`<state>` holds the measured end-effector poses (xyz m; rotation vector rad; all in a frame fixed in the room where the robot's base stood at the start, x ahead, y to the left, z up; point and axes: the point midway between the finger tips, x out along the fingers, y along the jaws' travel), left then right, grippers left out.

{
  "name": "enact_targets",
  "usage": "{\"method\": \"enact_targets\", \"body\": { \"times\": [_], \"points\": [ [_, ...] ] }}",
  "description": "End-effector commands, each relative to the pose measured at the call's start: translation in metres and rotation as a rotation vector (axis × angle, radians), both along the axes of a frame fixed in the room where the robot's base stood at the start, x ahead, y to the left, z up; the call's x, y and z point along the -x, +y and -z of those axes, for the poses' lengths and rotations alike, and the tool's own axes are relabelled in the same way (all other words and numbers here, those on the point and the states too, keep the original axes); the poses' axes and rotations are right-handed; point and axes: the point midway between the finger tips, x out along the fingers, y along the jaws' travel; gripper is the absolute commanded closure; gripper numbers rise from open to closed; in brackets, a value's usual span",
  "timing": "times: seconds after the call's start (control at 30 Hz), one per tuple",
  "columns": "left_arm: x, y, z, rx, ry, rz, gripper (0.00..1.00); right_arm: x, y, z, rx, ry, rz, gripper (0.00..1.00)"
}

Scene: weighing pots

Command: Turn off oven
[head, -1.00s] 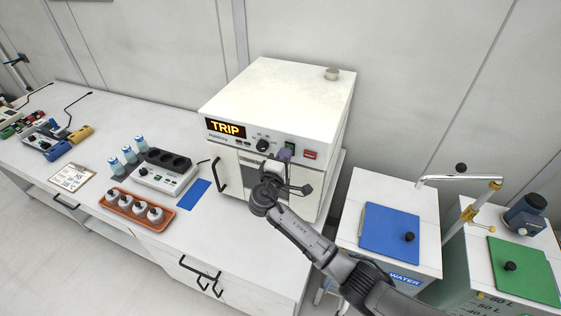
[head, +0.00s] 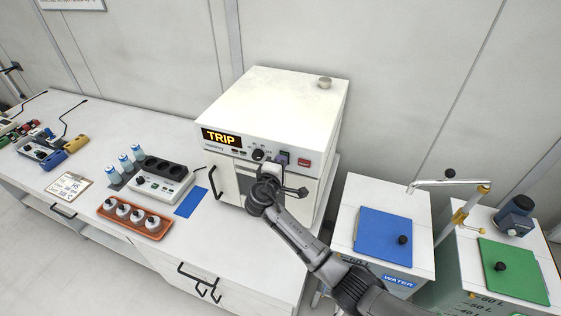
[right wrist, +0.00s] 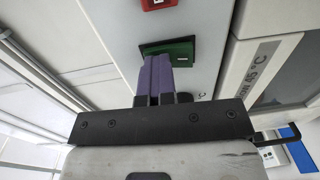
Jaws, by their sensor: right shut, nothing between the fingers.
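The white oven (head: 273,105) stands on the bench, its display (head: 222,137) reading TRIP in yellow. Its front panel has a black knob (head: 257,155), a dark green switch and a red button (head: 303,162). My right gripper (head: 283,159) is at the panel, its purple fingers shut and empty. In the right wrist view the shut fingertips (right wrist: 157,62) lie over the lower part of the green rocker switch (right wrist: 181,48); they look touching or very close. The red button (right wrist: 158,4) is just beyond it. My left gripper is not in view.
A blue-lidded water tank (head: 384,236) and a green-lidded tank (head: 514,270) stand right of the bench. A heating block (head: 160,180), an orange tray of bottles (head: 134,220) and a clipboard (head: 70,186) lie left of the oven.

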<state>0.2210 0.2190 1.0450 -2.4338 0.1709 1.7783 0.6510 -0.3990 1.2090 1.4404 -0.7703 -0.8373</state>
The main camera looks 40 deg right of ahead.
Motion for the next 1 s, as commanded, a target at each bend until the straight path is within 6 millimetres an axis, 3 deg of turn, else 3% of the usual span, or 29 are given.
{"method": "enact_targets", "body": {
  "times": [0.17,0.37,0.7,1.0],
  "points": [
    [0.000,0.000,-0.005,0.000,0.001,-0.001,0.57,0.005,0.006,0.000,-0.001,0.004,0.001,1.00],
    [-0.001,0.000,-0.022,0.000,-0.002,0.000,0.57,0.021,0.042,-0.003,-0.007,0.006,-0.010,1.00],
    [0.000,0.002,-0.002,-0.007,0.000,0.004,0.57,0.055,0.098,-0.004,-0.005,0.003,-0.010,1.00],
    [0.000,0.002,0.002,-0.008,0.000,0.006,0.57,0.071,0.124,-0.009,-0.005,0.004,-0.009,1.00]
  ]
}}
